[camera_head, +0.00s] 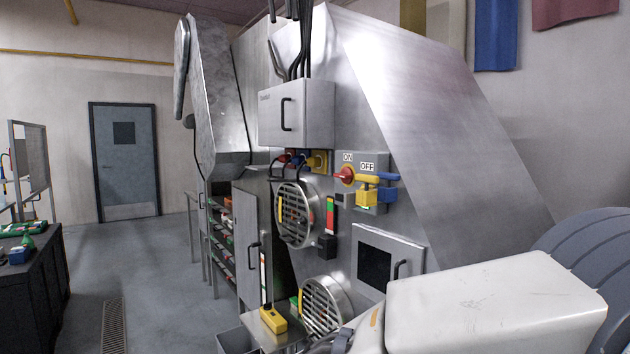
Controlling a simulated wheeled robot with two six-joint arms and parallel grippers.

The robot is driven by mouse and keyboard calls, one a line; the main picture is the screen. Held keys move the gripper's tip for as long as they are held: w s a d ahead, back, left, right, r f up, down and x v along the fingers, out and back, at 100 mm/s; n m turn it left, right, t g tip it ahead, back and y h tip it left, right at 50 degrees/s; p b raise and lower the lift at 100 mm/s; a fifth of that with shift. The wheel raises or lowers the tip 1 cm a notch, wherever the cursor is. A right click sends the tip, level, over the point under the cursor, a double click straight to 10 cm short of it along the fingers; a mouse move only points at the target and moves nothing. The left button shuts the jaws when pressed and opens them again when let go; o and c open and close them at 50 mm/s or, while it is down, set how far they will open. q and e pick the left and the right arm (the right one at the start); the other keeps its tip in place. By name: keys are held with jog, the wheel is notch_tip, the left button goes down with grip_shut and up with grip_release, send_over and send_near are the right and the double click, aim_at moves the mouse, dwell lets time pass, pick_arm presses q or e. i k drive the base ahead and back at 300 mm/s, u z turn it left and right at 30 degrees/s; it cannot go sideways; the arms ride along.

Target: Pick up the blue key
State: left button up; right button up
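A small blue piece (388,192), which may be the blue key, is at the right side of the ON/OFF switch panel (349,159) on the metal machine. It sits right beside a yellow piece (366,187) and partly overlaps it in the picture, so its exact shape is hard to tell. A red knob (346,175) is on the panel's left side. My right arm comes in from the lower right, below the panel and apart from it. Its gripper is not visible. My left arm and gripper do not show.
The machine has two round grilles (297,214) and a small door with a dark window (386,264). A yellow box (272,320) rests on a low ledge. A dark bench (35,290) with small items stands at the left. The floor (150,270) between is clear.

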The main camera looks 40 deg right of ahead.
aim_at(388, 176)
jog(key=u, duration=0.3)
jog(key=i, duration=0.65)
jog(key=z, duration=1.3)
